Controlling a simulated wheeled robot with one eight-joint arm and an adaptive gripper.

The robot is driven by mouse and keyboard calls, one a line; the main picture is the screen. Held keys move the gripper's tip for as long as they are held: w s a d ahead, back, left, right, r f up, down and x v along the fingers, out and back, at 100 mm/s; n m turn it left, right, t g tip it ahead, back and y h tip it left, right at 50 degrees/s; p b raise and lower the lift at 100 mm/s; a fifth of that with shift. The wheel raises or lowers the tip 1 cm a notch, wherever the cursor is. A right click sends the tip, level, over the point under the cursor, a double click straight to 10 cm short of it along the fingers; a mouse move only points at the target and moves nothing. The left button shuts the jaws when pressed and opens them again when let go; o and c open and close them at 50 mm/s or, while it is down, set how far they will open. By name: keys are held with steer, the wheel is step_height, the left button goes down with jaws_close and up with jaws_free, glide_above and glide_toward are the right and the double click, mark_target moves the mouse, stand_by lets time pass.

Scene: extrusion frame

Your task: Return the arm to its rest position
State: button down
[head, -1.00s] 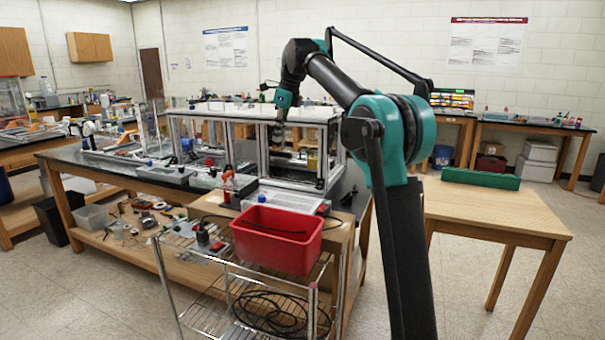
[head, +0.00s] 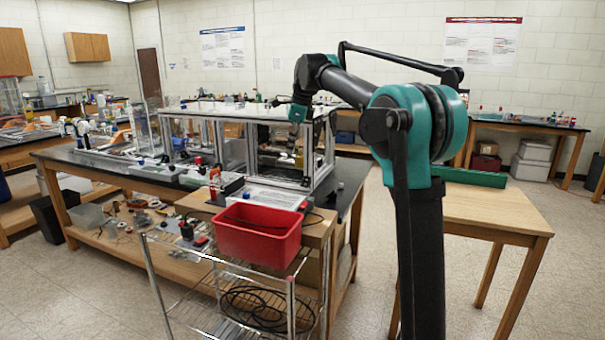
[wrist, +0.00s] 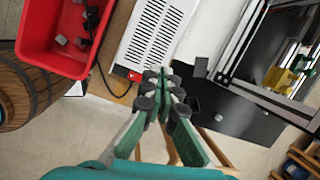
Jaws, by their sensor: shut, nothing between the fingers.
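My arm reaches from the right of the head view, with the forearm angled toward the aluminium extrusion frame (head: 308,150) on the dark bench. My gripper (head: 296,150) points down in front of the frame's near end and shows small and dim there. In the wrist view, the green fingers of my gripper (wrist: 163,74) meet at their tips with nothing between them. Their tips show over the area between a white slotted unit (wrist: 157,38) and a dark flat part (wrist: 225,112). I cannot tell their exact height above these.

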steer(key=s+d+f+n+t+h, duration=0.1)
steer(key=s+d+f+n, duration=0.4)
steer(key=s+d+f, duration=0.4)
steer(key=s+d+f+n, duration=0.6)
steer(key=s+f, duration=0.1)
steer(key=f, duration=0.3)
steer(key=s+d+f+n, duration=0.4)
steer(key=s+f, duration=0.4)
steer(key=s, duration=0.2)
steer(key=s+d+f+n+t+h, duration=0.1)
steer(key=s+d+f+n, duration=0.3)
steer(key=s+f, duration=0.5)
steer(key=shift+s+f+n+h, duration=0.2)
steer(key=shift+s+n+h, duration=0.1)
steer(key=shift+s, duration=0.7)
steer(key=shift+w+a+r, duration=0.1)
